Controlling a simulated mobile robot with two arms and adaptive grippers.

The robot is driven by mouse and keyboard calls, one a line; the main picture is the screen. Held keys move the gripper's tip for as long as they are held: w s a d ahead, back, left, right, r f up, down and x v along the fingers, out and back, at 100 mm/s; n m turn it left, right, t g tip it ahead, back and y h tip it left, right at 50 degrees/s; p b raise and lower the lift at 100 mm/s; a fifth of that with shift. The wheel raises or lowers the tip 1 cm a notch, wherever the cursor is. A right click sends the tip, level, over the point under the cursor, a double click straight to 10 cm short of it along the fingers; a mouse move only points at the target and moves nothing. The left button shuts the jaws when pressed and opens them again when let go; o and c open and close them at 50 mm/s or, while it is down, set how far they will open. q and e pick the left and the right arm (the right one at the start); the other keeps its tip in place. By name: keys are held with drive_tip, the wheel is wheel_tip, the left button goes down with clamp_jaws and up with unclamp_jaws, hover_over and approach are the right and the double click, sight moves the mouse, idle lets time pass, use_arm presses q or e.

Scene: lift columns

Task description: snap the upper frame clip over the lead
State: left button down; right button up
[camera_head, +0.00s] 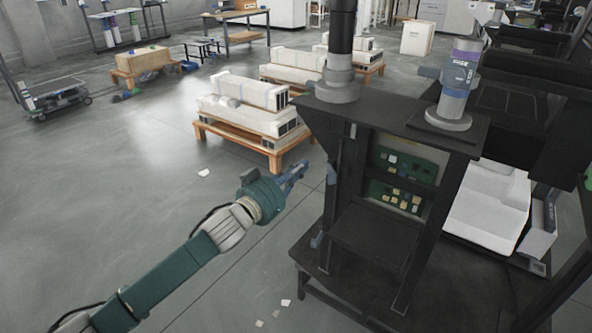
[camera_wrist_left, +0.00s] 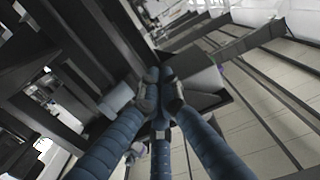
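A dark upright frame (camera_head: 342,190) stands right of centre in the head view. A small pale piece (camera_head: 353,131) sits high on its left side and a blue-grey piece (camera_head: 317,240) lower down; either may be a clip, but I cannot tell. No lead can be made out. My left gripper (camera_head: 298,170) is left of the frame, apart from it, its fingers pointing toward it. In the left wrist view its blue fingers (camera_wrist_left: 159,92) converge, with dark structure beyond; I see nothing clearly held. My right gripper is not in view.
Green circuit boards (camera_head: 407,180) sit inside the frame. Two columns, one black (camera_head: 341,35) and one grey and purple (camera_head: 457,85), rise from its top. Wooden pallets with white blocks (camera_head: 247,110) stand behind. The floor left of the frame is mostly clear.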

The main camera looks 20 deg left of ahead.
use_arm(q)
drive_tip(key=p+v, duration=0.2)
drive_tip(key=v, duration=0.2)
drive_tip(key=shift+s+a, duration=0.1)
drive_tip(key=shift+s, duration=0.15)
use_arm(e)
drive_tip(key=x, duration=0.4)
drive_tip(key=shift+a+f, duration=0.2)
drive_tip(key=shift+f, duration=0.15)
